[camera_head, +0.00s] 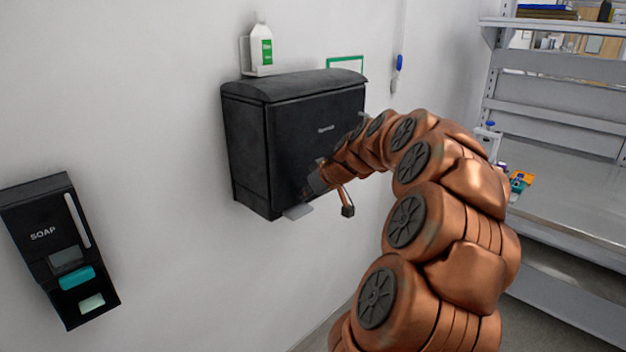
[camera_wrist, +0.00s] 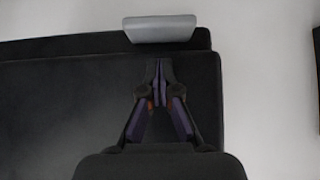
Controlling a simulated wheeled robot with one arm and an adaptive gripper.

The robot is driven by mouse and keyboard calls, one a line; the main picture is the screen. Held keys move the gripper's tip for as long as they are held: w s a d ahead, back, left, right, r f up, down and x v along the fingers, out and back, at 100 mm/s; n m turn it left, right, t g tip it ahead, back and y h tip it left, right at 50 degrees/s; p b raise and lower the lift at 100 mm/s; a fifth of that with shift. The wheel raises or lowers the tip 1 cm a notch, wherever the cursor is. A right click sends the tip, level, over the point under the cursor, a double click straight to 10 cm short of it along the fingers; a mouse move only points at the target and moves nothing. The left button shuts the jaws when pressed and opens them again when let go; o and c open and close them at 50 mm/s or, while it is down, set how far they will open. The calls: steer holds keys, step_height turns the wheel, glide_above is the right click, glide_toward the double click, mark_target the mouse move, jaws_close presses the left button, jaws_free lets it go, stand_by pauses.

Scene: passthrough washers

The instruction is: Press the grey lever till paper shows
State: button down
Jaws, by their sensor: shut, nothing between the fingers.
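The black paper dispenser (camera_head: 290,135) hangs on the white wall. Its grey lever (camera_head: 297,211) sticks out at the bottom edge. In the wrist view the grey lever (camera_wrist: 160,28) lies at the top of the picture, past the edge of the black dispenser body (camera_wrist: 55,100). My gripper (camera_wrist: 159,66) is shut and empty, its fingertips pointing at the lever with a small gap between them in the picture. In the head view my gripper (camera_head: 312,190) is in front of the dispenser's lower part, close above the lever. No paper shows in either view.
A black soap dispenser (camera_head: 58,250) with a teal push bar is on the wall at lower left. A white bottle (camera_head: 261,46) stands in a holder above the paper dispenser. Metal shelves (camera_head: 560,170) with small items stand at right. Wall between the dispensers is clear.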

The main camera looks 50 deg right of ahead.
mark_target(304, 214)
steer(key=shift+f+p, duration=0.5)
steer(key=shift+f, duration=1.1)
step_height(304, 214, down, 2)
steer(key=b, duration=0.4)
steer(key=shift+s+f, duration=0.1)
steer(key=shift+f, duration=0.05)
steer(key=w+r+b+v, duration=0.2)
steer(key=b+v, duration=0.1)
steer(key=v, duration=1)
steer(key=shift+r+b, duration=0.15)
steer(key=shift+b, duration=0.15)
steer(key=shift+w, duration=0.1)
